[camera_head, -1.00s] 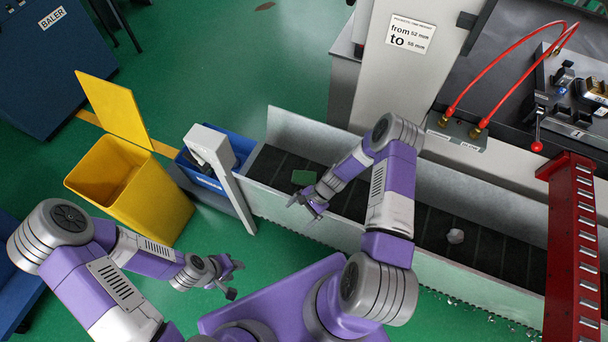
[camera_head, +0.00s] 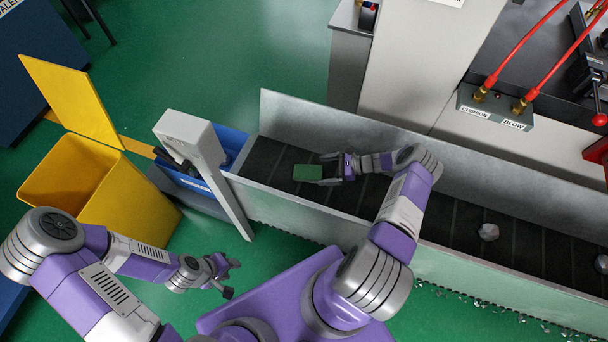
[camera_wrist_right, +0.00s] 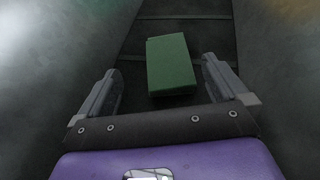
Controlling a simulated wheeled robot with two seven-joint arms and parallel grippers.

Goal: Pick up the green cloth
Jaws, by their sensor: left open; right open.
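The green cloth (camera_head: 307,172) lies on the dark belt inside the metal trough, as a flat rectangular block. My right gripper (camera_head: 330,169) is open just to the right of it, with its fingers pointing at it. In the right wrist view the cloth (camera_wrist_right: 171,65) sits ahead of and partly between the two open fingers of the right gripper (camera_wrist_right: 163,90), nearer the right finger. Nothing is held. My left gripper (camera_head: 228,275) is open and empty over the green floor, outside the trough.
The trough's metal walls (camera_head: 291,211) run along both sides of the belt. A grey crumpled lump (camera_head: 488,232) lies further right on the belt. A white post (camera_head: 214,170), a blue bin (camera_head: 233,142) and an open yellow bin (camera_head: 140,213) stand to the left.

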